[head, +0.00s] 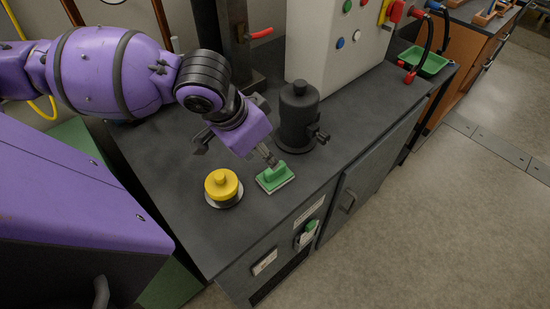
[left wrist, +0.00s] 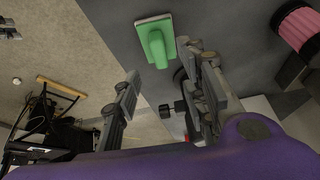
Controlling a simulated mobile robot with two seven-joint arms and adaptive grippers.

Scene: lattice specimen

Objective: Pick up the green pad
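The green pad (head: 275,179), a flat pale-edged plate with a raised green handle, lies on the dark bench top near its front edge. In the left wrist view the pad (left wrist: 154,41) shows whole, just beyond the fingertips. My left gripper (head: 270,160) reaches down from the upper left, its tips close to the pad's handle. In the left wrist view the two fingers of my left gripper (left wrist: 159,60) are spread apart with nothing between them. I cannot tell whether a fingertip touches the handle. My right gripper is not in view.
A yellow knobbed piece on a round metal base (head: 222,186) stands left of the pad. A dark cylinder with a side knob (head: 298,115) stands behind it. A pale control box (head: 335,50) and a green tray (head: 424,61) are farther back.

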